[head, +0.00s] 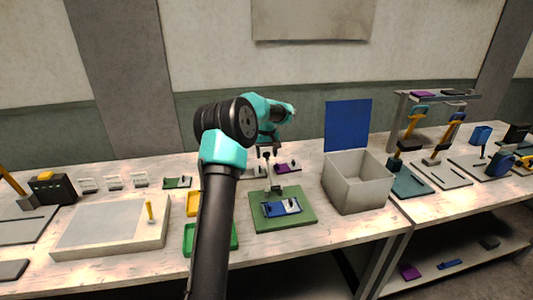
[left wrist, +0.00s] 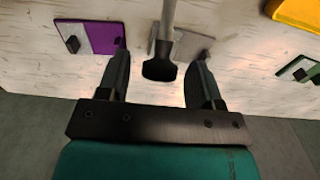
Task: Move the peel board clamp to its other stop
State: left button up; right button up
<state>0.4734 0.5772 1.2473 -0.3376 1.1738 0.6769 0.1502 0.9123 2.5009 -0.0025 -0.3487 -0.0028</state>
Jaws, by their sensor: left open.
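The peel board (head: 300,222) is a green plate near the bench's front edge, with a blue-and-white die (head: 281,207) lying on it. At its back, a grey clamp lever (head: 272,175) stands up, topped by a black knob (head: 267,155). My left gripper (head: 268,150) is open at the knob, pointing down from above. In the left wrist view, the knob (left wrist: 159,70) sits between the two spread fingers of the left gripper (left wrist: 163,60), with a gap on both sides. My right gripper is in neither view.
A grey open box (head: 357,185) with a blue panel (head: 348,125) behind it stands right of the board. A purple die (head: 287,167) lies behind. Green (head: 232,240) and yellow (head: 193,203) trays are at left, beside my arm. A pale slab (head: 110,228) lies farther left.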

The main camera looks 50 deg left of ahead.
pick_arm(q)
jog(key=shift+c, duration=0.2)
grip_shut()
dwell(0.4)
